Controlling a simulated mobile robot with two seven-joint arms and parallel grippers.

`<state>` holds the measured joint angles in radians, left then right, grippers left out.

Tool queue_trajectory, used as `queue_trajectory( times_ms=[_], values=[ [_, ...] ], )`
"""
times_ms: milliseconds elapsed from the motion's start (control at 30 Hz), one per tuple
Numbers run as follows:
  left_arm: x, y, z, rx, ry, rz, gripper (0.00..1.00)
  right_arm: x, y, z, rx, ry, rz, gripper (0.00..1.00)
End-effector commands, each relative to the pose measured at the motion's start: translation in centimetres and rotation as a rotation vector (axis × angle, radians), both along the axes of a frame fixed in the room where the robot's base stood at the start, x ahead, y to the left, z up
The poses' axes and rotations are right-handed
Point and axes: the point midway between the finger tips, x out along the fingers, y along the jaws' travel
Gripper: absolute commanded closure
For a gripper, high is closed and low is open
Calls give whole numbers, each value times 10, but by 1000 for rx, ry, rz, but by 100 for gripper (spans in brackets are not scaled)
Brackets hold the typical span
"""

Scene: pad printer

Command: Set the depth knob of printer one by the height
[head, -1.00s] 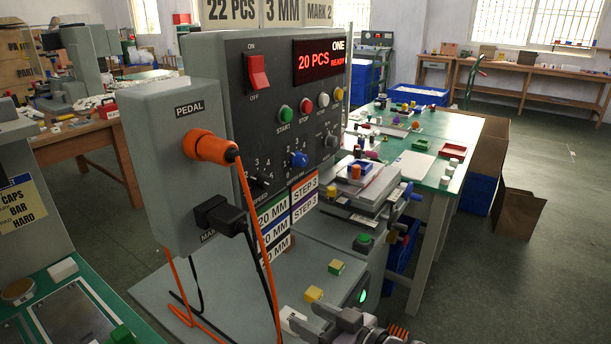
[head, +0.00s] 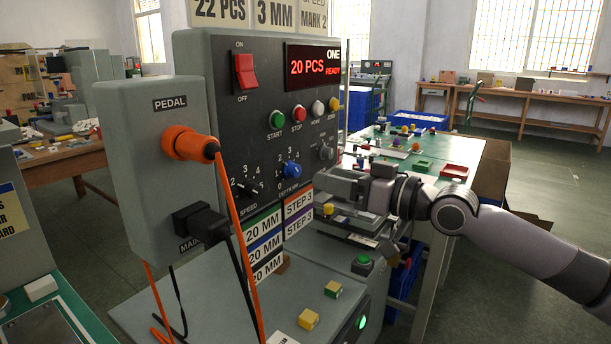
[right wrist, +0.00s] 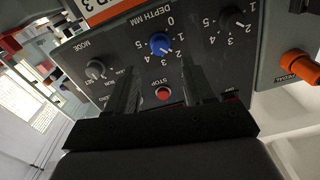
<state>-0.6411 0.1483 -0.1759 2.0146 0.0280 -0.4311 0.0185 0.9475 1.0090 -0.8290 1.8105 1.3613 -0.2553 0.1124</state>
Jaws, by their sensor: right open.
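Printer one (head: 225,130) has a dark panel with a red "20 PCS READY" display (head: 313,66). Its blue depth knob (head: 291,170) sits low on the panel, with a numbered scale around it. My right gripper (head: 322,183) is just right of this knob in the head view, fingers towards the panel. In the right wrist view the open fingers (right wrist: 160,92) point at the panel, and the blue depth knob (right wrist: 160,43) lies ahead of the gap between them, apart from both. My left gripper is not in view.
A speed knob (head: 249,190) and a mode knob (head: 326,152) flank the depth knob. Step labels (head: 264,243) hang below it. An orange pedal cable (head: 235,230) crosses the front. Small blocks (head: 309,319) lie on the printer's base. A sign (head: 262,12) above reads "3 MM".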

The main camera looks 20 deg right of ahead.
Motion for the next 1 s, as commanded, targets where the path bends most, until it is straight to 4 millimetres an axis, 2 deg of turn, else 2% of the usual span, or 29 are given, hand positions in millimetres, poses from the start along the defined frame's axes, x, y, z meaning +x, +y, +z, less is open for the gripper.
queue_trajectory(
  times_ms=[500,867,900,967,1000],
  values=[
    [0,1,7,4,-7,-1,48,47,38,1,0,0,1,47],
    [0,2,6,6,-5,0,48,52,42,-1,-1,0,1,47],
    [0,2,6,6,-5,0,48,52,42,-1,-1,0,1,51],
    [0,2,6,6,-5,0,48,52,42,-1,-1,0,1,70],
    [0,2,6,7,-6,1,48,52,42,-1,-1,0,1,83]
  ],
)
